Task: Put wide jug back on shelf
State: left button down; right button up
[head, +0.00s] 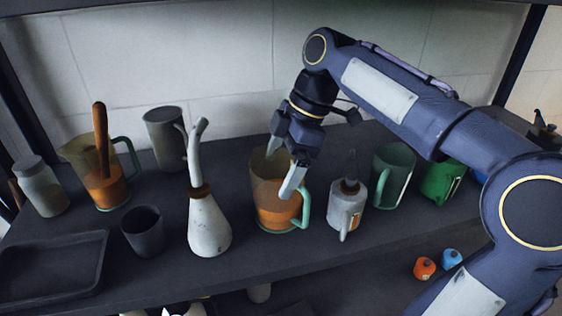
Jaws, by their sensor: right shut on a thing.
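The wide jug (272,213) is see-through, with orange contents in its lower part and a green handle at its right. It stands upright at the middle of the dark shelf (290,254), and its base looks to be on or just above the surface. My right gripper (282,168) reaches down from above and is shut on the jug's upper part, one finger at the back and one at the front. The fingers hide part of the rim. My left gripper is not in view.
Close at left stands a white long-necked bottle (208,226); close at right, a white spouted pot (346,210) and a green mug (392,176). Further left are a dark cup (144,232), a grey pitcher (165,138), a similar jug (106,191) holding a wooden-handled tool, and a tray (50,268).

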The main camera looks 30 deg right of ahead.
jog(key=o, duration=1.1)
jog(key=shift+f, duration=0.1)
jog(key=shift+r, duration=0.2)
jog(key=shift+d+r, duration=0.15)
jog(key=shift+r, duration=0.2)
jog(key=s+d+r+b, duration=0.1)
jog(key=d+r, duration=0.1)
jog(key=d, duration=0.4)
jog(key=s+d+r+b, duration=0.1)
jog(key=s+d, duration=0.1)
jog(key=d, duration=0.5)
jog(key=shift+r, duration=0.4)
jog(key=shift+s+d, duration=0.1)
